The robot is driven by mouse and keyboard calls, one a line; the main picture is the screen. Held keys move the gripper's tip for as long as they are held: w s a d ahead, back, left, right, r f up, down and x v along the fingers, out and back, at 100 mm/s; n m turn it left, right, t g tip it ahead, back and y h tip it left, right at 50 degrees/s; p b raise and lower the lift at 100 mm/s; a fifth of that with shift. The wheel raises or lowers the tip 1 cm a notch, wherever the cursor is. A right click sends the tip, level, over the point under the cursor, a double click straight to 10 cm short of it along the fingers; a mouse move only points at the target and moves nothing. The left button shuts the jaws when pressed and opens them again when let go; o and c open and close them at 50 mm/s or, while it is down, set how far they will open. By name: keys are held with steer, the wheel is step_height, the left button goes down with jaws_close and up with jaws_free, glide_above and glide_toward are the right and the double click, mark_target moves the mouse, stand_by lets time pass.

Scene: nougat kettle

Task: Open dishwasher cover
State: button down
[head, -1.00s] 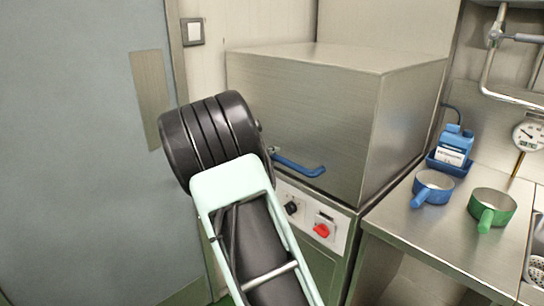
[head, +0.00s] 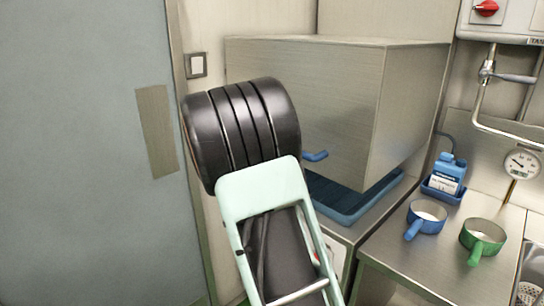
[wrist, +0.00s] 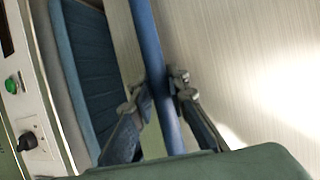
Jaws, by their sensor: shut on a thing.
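The dishwasher cover (head: 350,85) is a large brushed-metal hood, raised a little above its base in the head view. Its blue handle (head: 316,156) shows at the lower front edge, partly hidden by my arm. In the wrist view the blue handle (wrist: 148,40) runs between the fingers of my gripper (wrist: 157,95), which is shut on it. The cover's metal face (wrist: 240,70) fills the right of the wrist view. Below the cover, a blue rack (head: 345,197) shows in the gap. In the head view my arm hides my gripper.
The control panel with a black knob (wrist: 27,141) and a green button (wrist: 12,84) lies at the left of the wrist view. A steel counter (head: 400,272) at right holds a blue pan (head: 426,217), a green pan (head: 483,238) and a blue bottle (head: 447,174). A grey door (head: 80,150) is at left.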

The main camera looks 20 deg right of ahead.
step_height(320, 180, up, 20)
steer(key=p, duration=1.1)
steer(key=shift+f, duration=0.35)
steer(key=c, duration=1.8)
jaws_free()
steer(key=shift+c, duration=0.2)
steer(key=shift+s+a, duration=0.1)
steer(key=v, duration=1.2)
